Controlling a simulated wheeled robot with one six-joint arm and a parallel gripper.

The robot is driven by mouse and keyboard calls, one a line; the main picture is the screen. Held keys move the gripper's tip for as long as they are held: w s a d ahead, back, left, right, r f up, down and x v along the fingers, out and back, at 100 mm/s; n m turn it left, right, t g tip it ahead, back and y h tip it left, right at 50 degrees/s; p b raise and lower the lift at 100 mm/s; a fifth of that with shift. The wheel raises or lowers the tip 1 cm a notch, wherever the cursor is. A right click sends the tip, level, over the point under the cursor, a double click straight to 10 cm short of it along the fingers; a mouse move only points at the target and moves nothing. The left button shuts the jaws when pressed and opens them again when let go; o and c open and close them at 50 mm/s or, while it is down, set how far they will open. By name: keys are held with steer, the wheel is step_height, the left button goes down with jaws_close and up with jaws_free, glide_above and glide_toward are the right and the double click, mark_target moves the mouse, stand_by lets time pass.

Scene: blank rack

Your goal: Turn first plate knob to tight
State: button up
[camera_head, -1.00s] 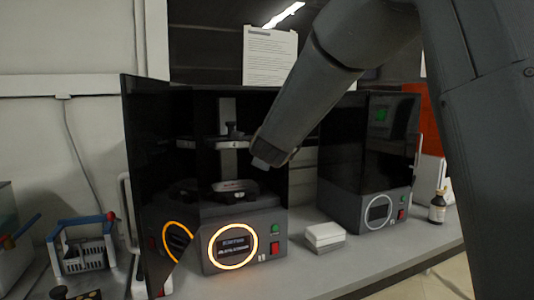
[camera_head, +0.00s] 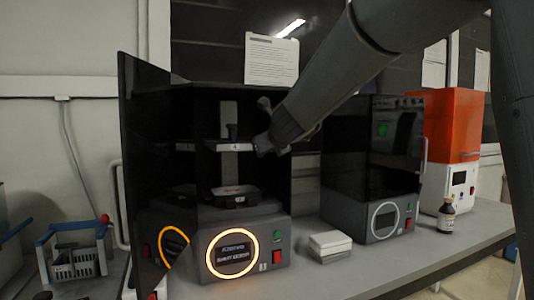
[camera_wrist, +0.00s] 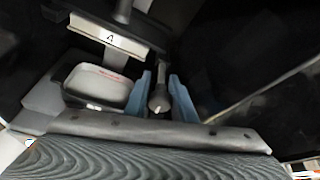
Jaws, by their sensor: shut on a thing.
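The printer (camera_head: 222,225) stands open, with a lit orange ring on its front. Inside it, a plate holder with a white label (camera_head: 235,147) sits on the upright column, a dark knob (camera_head: 232,130) on top. My gripper (camera_head: 262,145) reaches in from the right at label height; its fingers are hard to make out there. In the wrist view, the blue fingers of my gripper (camera_wrist: 160,97) stand either side of a dark knob (camera_wrist: 158,92) with a white mark, shut on it. Which knob this is in the head view, I cannot tell. The labelled plate holder (camera_wrist: 108,40) is beside it.
A dark tray (camera_head: 236,194) lies below the holder. The open dark door (camera_head: 145,150) bounds the left side. A second machine (camera_head: 372,205), white boxes (camera_head: 330,244) and a brown bottle (camera_head: 446,214) stand to the right. A blue-handled rack (camera_head: 75,262) is at left.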

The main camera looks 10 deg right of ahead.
steer(key=shift+f, duration=0.1)
stand_by(0.4)
steer(key=o, duration=1)
steer(key=p+v, duration=0.1)
steer(key=v, duration=0.6)
steer(key=shift+s+p, duration=0.35)
steer(key=shift+p, duration=0.05)
